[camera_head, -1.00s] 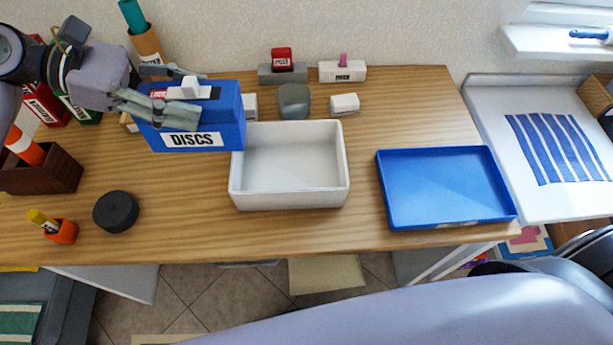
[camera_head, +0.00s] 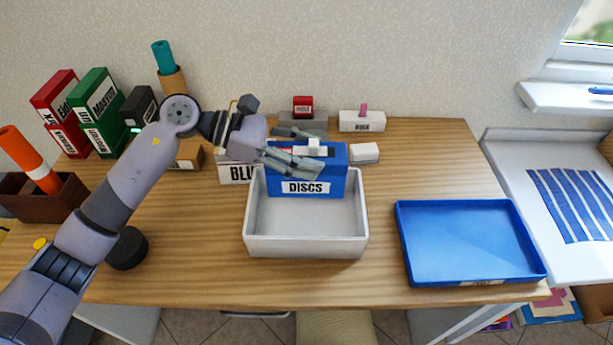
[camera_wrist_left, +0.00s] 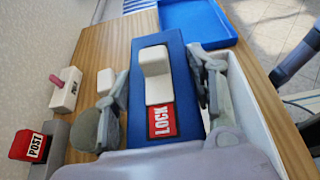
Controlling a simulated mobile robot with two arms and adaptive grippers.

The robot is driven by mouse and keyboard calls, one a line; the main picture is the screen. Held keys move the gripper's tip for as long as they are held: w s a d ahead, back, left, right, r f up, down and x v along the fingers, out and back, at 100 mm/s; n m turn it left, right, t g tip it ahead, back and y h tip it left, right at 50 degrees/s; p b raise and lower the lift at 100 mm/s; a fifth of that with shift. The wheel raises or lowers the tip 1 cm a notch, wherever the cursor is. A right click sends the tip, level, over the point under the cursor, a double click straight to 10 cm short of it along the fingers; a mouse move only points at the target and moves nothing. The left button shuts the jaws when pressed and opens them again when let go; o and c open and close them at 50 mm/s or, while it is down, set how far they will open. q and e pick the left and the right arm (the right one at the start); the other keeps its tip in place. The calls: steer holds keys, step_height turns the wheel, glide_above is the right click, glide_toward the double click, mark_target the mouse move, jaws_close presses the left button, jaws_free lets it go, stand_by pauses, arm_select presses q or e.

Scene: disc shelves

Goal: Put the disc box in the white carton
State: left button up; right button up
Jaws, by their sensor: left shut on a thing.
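The disc box (camera_head: 330,177) is blue with a "DISCS" label on its front and a white handle on top. My left gripper (camera_head: 312,158) is shut on its top. The white carton (camera_head: 305,247) is an open box in the middle of the table. In the head view the disc box overlaps the carton's back part; I cannot tell how far it is above the floor of the carton. In the left wrist view the disc box (camera_wrist_left: 162,62) lies between both fingers, with a red "LOCK" label beside the handle. My right gripper is not in view.
A blue tray (camera_head: 470,240) lies right of the carton. A red-topped stamp (camera_head: 303,107) and white blocks stand behind it. A box marked "BLU" (camera_head: 238,173) stands at the carton's back left. Red and green boxes (camera_head: 97,112) stand far left.

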arm_select(q)
step_height(320, 180, down, 7)
steer(key=shift+r+p, duration=0.2)
steer(key=shift+p, duration=0.15)
steer(key=shift+f, duration=0.4)
steer(key=o, duration=0.9)
steer(key=shift+f, duration=0.2)
steer(key=shift+c, duration=0.2)
steer(key=o, duration=0.5)
steer(key=shift+r, duration=0.1)
steer(key=shift+c, duration=0.2)
